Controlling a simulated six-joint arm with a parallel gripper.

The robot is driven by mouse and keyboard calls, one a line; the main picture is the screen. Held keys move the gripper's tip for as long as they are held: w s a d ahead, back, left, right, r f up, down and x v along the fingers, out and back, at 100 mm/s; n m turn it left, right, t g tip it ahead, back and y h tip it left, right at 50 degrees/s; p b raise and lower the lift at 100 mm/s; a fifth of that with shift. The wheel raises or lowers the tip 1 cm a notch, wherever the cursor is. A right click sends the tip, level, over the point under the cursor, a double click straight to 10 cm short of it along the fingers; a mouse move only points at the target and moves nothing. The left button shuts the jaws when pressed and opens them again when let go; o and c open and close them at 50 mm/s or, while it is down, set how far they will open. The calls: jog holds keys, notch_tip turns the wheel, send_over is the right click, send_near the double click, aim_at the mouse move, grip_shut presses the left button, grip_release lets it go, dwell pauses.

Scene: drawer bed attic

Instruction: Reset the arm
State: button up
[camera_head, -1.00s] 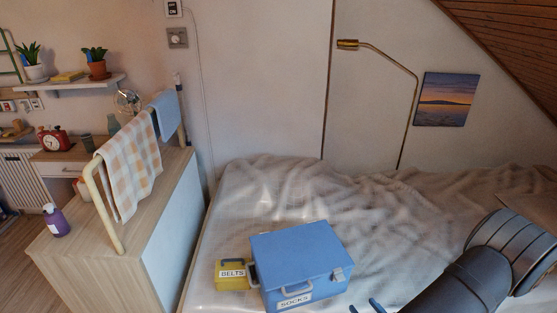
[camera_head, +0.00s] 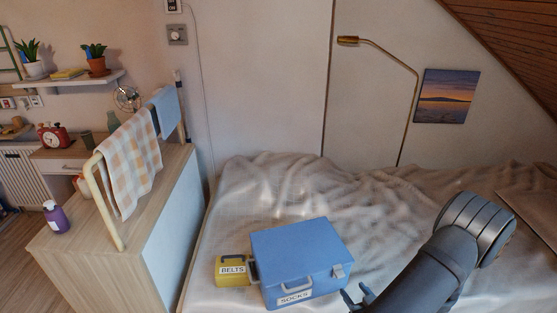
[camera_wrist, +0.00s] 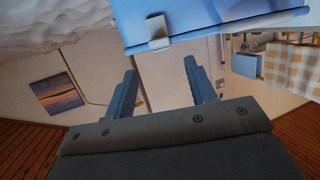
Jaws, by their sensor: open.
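My gripper (camera_head: 358,296) is at the lower right of the head view, just right of the blue box's front corner. In the wrist view my gripper (camera_wrist: 160,75) shows two fingers apart with nothing between them. My dark arm reaches in from the right over the bed. The blue box (camera_head: 297,255) labelled SOCKS sits on the bed with its lid shut. Part of the blue box (camera_wrist: 200,20) also shows at the top of the wrist view, beyond the fingertips.
A yellow box (camera_head: 232,271) labelled BELTS stands left of the blue box. The rumpled bed (camera_head: 400,215) is clear behind. A wooden cabinet (camera_head: 110,265) with a rail and checked towel (camera_head: 131,165) stands at left. A brass lamp (camera_head: 412,110) rises behind the bed.

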jog(key=x, duration=0.8)
jog(key=shift+w+a+f, duration=0.1)
jog(key=t, duration=0.3)
send_near(342, 277)
jog(key=shift+s+d+f+y, duration=0.1)
jog(key=shift+s+d+y, duration=0.15)
jog(key=shift+s, duration=0.2)
jog(key=shift+s+d+f+y, duration=0.1)
jog(key=shift+s+d+y, duration=0.1)
jog(key=shift+s, duration=0.25)
jog(key=shift+w, duration=0.15)
dwell(0.8)
jog(key=x, duration=1)
jog(key=shift+w+a+r, duration=0.1)
jog(key=shift+w, duration=0.1)
jog(key=shift+w+r+g+h, duration=0.2)
jog(key=shift+g+h, duration=0.05)
jog(key=shift+g, duration=0.65)
